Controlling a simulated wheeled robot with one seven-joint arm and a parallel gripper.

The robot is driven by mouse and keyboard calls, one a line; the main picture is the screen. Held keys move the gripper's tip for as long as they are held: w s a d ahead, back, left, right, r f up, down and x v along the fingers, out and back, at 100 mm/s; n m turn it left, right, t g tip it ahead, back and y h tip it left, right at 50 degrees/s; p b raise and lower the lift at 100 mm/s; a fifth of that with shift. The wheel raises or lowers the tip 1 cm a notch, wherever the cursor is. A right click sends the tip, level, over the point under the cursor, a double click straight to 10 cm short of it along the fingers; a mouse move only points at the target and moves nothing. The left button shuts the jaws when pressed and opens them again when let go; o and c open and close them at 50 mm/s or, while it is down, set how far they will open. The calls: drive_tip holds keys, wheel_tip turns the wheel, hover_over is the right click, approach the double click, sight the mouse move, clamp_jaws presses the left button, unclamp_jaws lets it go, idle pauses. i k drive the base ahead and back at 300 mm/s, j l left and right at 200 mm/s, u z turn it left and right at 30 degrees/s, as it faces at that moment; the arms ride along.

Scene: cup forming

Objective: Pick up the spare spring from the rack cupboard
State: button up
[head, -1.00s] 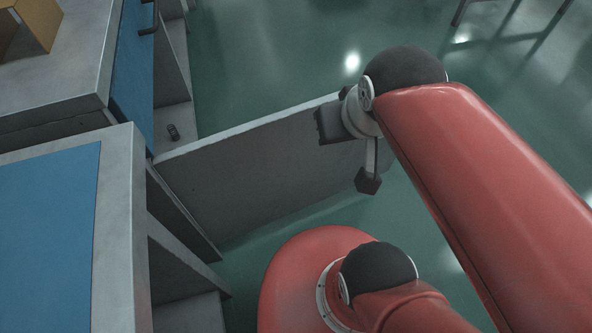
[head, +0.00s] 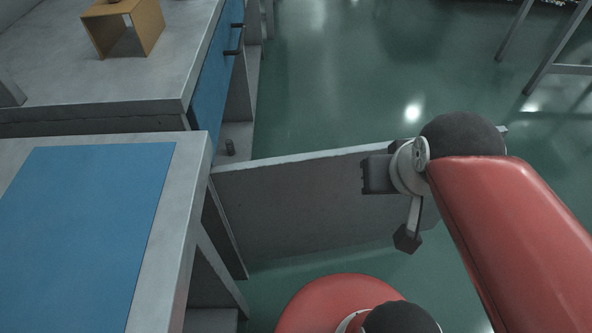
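A small dark, upright object (head: 230,147) stands on the low shelf of the open rack cupboard (head: 237,133), left of centre. It may be the spare spring, but it is too small to make out coils. The cupboard's grey door (head: 300,205) stands swung out to the right. My gripper (head: 407,239) is over the right part of the door, well to the right of the small object and apart from it. One finger with a dark tip points down. The other finger is not clearly visible, so its opening cannot be told.
A grey bench with a blue mat (head: 95,225) is at the left front. Behind it, a grey worktop (head: 110,85) carries a tan wooden stand (head: 125,25). A blue drawer front with dark handles (head: 215,75) is above the shelf. Green floor (head: 330,100) is clear behind the door.

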sight(232, 143)
drive_tip(key=z, duration=0.25)
drive_tip(key=l+z, duration=0.35)
drive_tip(key=i+l+z, duration=0.1)
drive_tip(key=l+z, duration=0.25)
drive_tip(key=i+l+z, duration=0.1)
drive_tip(key=l+z, duration=0.25)
drive_tip(key=i+l+z, duration=0.25)
drive_tip(key=i+l, duration=0.8)
drive_tip(key=i+u, duration=0.45)
drive_tip(key=i+l+u, duration=0.25)
drive_tip(key=i+u, duration=0.15)
drive_tip(key=i, duration=0.15)
drive_tip(key=i+j+u, duration=0.2)
drive_tip(key=u, duration=0.2)
drive_tip(key=i+u, duration=0.8)
drive_tip(key=i+l+u, duration=0.1)
drive_tip(key=i+u, duration=0.3)
drive_tip(key=i+l+u, duration=0.2)
drive_tip(key=u, duration=0.2)
drive_tip(key=i+j+u, duration=0.85)
drive_tip(key=i+u, duration=0.3)
drive_tip(key=i+j, duration=0.15)
drive_tip(key=i, duration=0.45)
